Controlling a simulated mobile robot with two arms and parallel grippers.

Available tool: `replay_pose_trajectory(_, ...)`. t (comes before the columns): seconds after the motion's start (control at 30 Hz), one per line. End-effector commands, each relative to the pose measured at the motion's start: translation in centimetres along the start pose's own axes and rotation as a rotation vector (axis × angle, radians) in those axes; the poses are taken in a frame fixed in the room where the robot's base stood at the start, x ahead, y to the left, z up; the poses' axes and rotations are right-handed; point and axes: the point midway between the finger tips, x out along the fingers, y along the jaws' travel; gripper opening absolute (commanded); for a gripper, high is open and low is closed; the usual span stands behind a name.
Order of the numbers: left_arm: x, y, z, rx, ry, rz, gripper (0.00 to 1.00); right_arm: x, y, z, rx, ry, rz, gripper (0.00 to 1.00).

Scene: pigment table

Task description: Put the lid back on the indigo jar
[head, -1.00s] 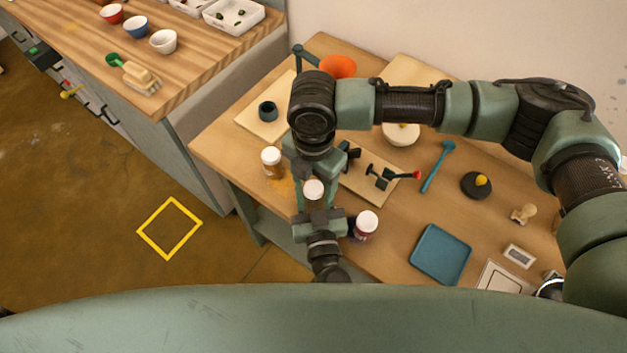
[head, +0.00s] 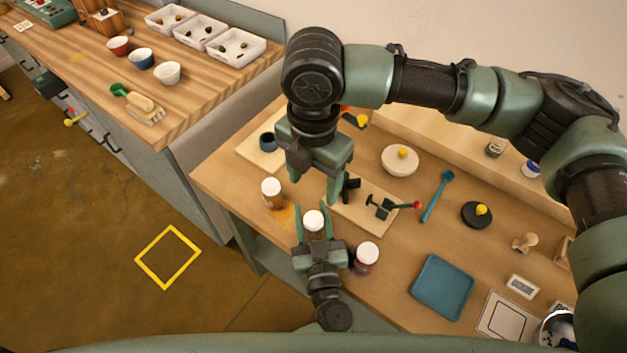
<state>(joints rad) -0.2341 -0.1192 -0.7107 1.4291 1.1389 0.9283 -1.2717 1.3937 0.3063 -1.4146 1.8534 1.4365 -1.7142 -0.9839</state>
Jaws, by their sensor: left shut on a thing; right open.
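A jar with a white round lid on top (head: 313,220) stands between the fingers of my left gripper (head: 313,230), which is shut on it near the table's front edge. Its body and colour are mostly hidden, so I cannot read it as indigo. The white top looks level. My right gripper (head: 314,188) is open and empty, pointing down above and slightly behind this jar. A white-lidded jar with amber contents (head: 271,192) stands to the left. A white-lidded jar with dark red contents (head: 366,257) stands to the right.
Orange powder (head: 284,214) lies beside the amber jar. A board with a dark clamp-like tool (head: 380,207) is behind. The wooden counter (head: 200,90) stands at left.

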Motion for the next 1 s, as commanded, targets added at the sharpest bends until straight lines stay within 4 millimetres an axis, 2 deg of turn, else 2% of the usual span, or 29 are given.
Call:
replay_pose_trajectory(0.03, 0.0, 0.0, 0.0, 0.0, 0.001, 0.0, 0.49, 0.0, 0.0, 0.0, 0.0, 0.0, 0.0, 0.61)
replay_pose_trajectory(0.1, 0.0, 0.0, 0.0, 0.0, 0.001, 0.0, 0.66, 0.0, 0.0, 0.0, 0.0, 0.0, 0.0, 0.61)
replay_pose_trajectory(0.47, -0.3, 0.0, 0.1, 0.0, 0.0, 0.0, 0.66, 0.1, 0.0, 0.0, 0.0, 0.0, 0.0, 0.61)
replay_pose_trajectory(0.57, -1.4, 0.0, 0.3, -0.001, -0.004, 0.0, 0.66, 0.5, 0.0, 0.0, 0.0, 0.0, 0.0, 0.61)
replay_pose_trajectory(0.8, -5.5, 0.0, 0.3, -0.001, -0.003, 0.0, 0.66, 1.4, 0.0, 0.0, 0.0, 0.0, 0.0, 0.61)
replay_pose_trajectory(1.0, -7.5, 0.0, 0.1, 0.0, -0.001, -0.001, 0.66, 1.8, 0.0, 0.0, 0.0, 0.0, 0.0, 0.61)
